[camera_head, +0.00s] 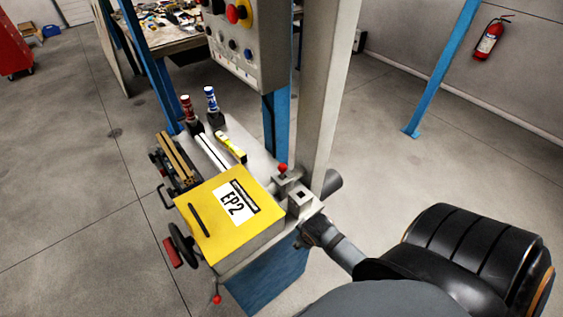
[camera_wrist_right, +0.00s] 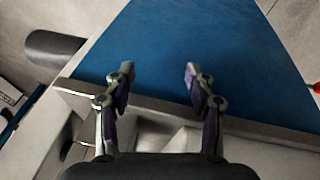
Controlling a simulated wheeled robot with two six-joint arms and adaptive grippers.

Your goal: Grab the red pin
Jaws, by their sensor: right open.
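A small red-knobbed pin (camera_head: 283,168) stands upright at a grey metal block on the machine's right side, near the post. A second red ball (camera_head: 217,299) sits on a short rod at the machine's front lower corner. My right gripper (camera_head: 305,238) is at the machine's right edge, below the block; its fingers are mostly hidden in the head view. In the right wrist view my right gripper (camera_wrist_right: 157,76) is open and empty, its fingers in front of the blue panel (camera_wrist_right: 200,38). A red bit (camera_wrist_right: 316,88) shows at that view's right edge. My left gripper is not in view.
A yellow EP2 box (camera_head: 215,240) covers the machine's front. A grey post (camera_head: 318,110) and control panel (camera_head: 245,45) rise behind. Red and blue bottles (camera_head: 211,98) stand at the back. Open floor (camera_head: 440,165) lies to the right.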

